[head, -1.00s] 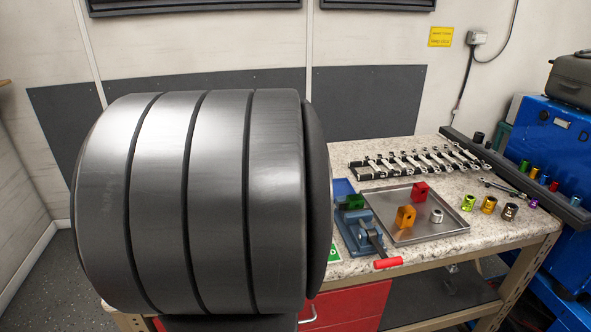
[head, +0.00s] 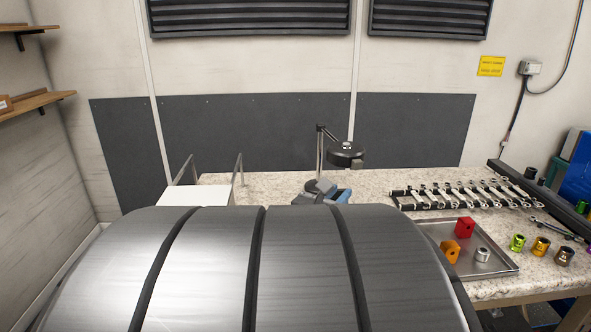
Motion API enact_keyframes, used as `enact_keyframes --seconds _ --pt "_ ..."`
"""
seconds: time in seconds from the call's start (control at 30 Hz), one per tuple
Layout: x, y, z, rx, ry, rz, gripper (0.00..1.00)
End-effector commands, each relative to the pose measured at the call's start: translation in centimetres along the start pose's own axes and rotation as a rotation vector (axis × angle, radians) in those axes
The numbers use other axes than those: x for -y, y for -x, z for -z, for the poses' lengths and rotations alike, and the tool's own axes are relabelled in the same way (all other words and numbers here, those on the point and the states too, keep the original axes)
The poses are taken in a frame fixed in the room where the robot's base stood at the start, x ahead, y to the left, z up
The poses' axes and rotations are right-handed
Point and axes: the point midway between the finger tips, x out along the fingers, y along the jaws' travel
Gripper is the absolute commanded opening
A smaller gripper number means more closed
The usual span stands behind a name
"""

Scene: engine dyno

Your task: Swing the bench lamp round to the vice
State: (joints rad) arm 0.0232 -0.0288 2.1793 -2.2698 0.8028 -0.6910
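The bench lamp (head: 345,149) stands on the back of the speckled worktop, left of the wrench rack. It has an upright post (head: 320,155), a short arm on top and a round black head turned to the right. Its foot is partly hidden by a grey and blue item (head: 336,195) that I cannot make out. The blue vice is not visible now; my large dark arm link covers the front of the worktop where it stood in the earlier view. My gripper is not in view, so I cannot place it against the lamp.
A metal tray (head: 506,270) holds a red block (head: 465,227), an orange block (head: 451,251) and a silver ring (head: 482,255). A wrench rack (head: 465,195) lies behind it. Coloured sockets (head: 541,246) stand to the right. A white-topped stand (head: 195,195) is at left.

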Motion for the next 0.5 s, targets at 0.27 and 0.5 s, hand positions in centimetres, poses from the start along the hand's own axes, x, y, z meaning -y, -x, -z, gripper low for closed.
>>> enact_keyframes --seconds 0.27,0.5 --pt "-4.2 -4.5 -3.1 0.093 -0.039 0.207 0.00" --pt "-9.5 -6.0 -2.6 0.090 -0.042 0.502 0.00"
